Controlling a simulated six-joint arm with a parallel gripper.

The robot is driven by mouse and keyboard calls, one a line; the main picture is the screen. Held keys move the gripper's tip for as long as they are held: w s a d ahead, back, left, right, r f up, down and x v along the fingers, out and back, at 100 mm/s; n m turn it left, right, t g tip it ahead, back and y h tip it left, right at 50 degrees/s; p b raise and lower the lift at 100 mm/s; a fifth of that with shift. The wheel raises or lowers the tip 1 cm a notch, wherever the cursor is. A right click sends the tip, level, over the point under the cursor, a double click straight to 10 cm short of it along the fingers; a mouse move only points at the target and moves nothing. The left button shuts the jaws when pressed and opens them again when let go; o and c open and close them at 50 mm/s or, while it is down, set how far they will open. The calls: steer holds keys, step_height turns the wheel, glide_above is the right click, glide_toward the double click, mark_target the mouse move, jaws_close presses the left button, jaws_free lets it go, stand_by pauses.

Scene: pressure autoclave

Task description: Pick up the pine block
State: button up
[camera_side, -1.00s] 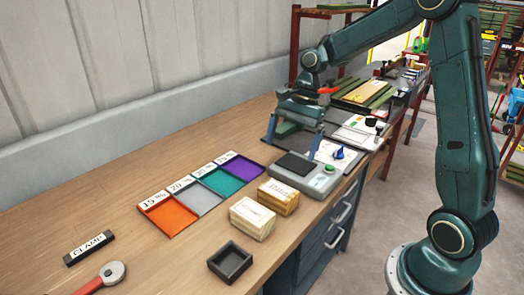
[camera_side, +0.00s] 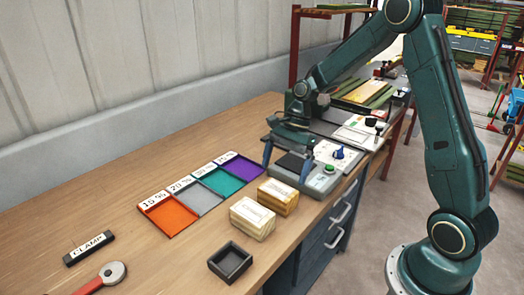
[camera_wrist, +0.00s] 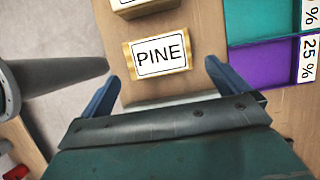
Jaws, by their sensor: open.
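The pine block (camera_side: 278,197) is a light wooden block on the bench, in front of the grey device. In the wrist view the block (camera_wrist: 159,54) shows a white label reading PINE. My gripper (camera_side: 287,168) is open and empty, with its two blue fingers pointing down above the grey device, behind the block. In the wrist view the gripper (camera_wrist: 160,78) has its fingers spread, and the block appears ahead of and between them, apart from both.
A second, paler wooden block (camera_side: 252,217) sits close to the pine block. Orange, grey, teal and purple trays (camera_side: 240,165) lie to the left. The grey device (camera_side: 322,180) with a dark pad stands behind the block. A small black box (camera_side: 230,262) is in front.

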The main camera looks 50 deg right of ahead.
mark_target(279, 188)
steer(key=shift+x, duration=1.4)
steer(key=shift+x, duration=2.6)
steer(key=shift+s, duration=0.15)
steer(key=c, duration=0.8)
steer(key=shift+r, duration=0.15)
step_height(279, 188, up, 20)
steer(key=shift+f, duration=0.1)
